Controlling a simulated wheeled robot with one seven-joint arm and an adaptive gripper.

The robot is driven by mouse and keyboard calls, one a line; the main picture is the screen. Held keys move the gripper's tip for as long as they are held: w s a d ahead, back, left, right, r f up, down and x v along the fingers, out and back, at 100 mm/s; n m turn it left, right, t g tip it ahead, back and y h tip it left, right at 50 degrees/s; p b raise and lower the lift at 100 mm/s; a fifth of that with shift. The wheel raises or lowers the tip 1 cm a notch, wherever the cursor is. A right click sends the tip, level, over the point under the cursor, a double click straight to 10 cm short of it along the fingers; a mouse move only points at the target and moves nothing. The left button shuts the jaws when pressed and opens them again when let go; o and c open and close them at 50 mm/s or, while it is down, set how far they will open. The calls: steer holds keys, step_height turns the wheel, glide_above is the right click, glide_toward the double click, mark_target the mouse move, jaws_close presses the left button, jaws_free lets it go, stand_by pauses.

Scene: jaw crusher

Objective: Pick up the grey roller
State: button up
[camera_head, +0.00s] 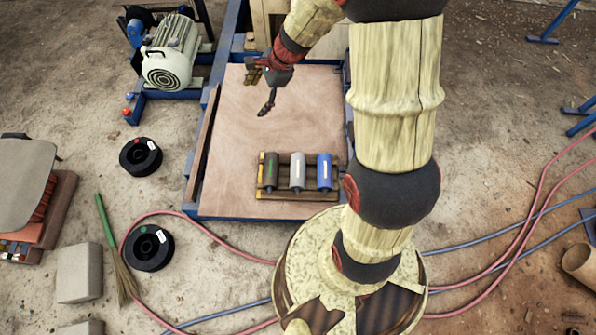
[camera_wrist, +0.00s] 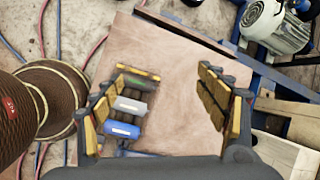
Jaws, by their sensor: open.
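The grey roller (camera_head: 297,172) lies in the middle of a small rack (camera_head: 295,195) near the front of a wooden board, between a dark roller with a green mark (camera_head: 271,172) and a blue roller (camera_head: 324,172). In the wrist view the grey roller (camera_wrist: 130,106) shows left of centre, partly close to the left finger's outline. My gripper (camera_head: 262,88) is open and empty above the board, behind the rack and apart from it. Its two fingers, with yellow and black pads, stand wide apart in the wrist view (camera_wrist: 158,105).
The board (camera_head: 235,130) is bare behind the rack, with a raised rail on its left. A motor (camera_head: 168,60) stands at the back left. Black spools (camera_head: 150,248), a broom (camera_head: 122,270) and hoses (camera_head: 500,245) lie on the floor.

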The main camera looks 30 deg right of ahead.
steer(key=w+d+f+m, duration=0.1)
steer(key=d+f+m, duration=0.25)
steer(key=f, duration=0.35)
steer(key=w+d+f+m, duration=0.2)
steer(key=f+m, duration=0.2)
steer(key=f, duration=0.2)
steer(key=m+g, duration=0.2)
steer(key=m, duration=1.3)
glide_above(302, 168)
steer(key=d, duration=0.1)
steer(key=shift+h, duration=0.4)
steer(key=f, duration=3.2)
steer(key=shift+s+d+f+p, duration=0.2)
steer(key=shift+s+f+p, duration=0.05)
steer(key=shift+f+p, duration=0.1)
steer(key=x, duration=0.1)
steer(key=b+x, duration=0.1)
steer(key=shift+s+f, duration=0.15)
steer(key=shift+f, duration=0.2)
steer(key=b+x, duration=0.1)
steer(key=x, duration=0.1)
steer(key=b+x, duration=0.1)
steer(key=x, duration=0.2)
steer(key=shift+a+f, duration=0.15)
steer(key=shift+a, duration=0.35)
steer(key=shift+w, duration=0.2)
steer(key=shift+c, duration=1.2)
jaws_close()
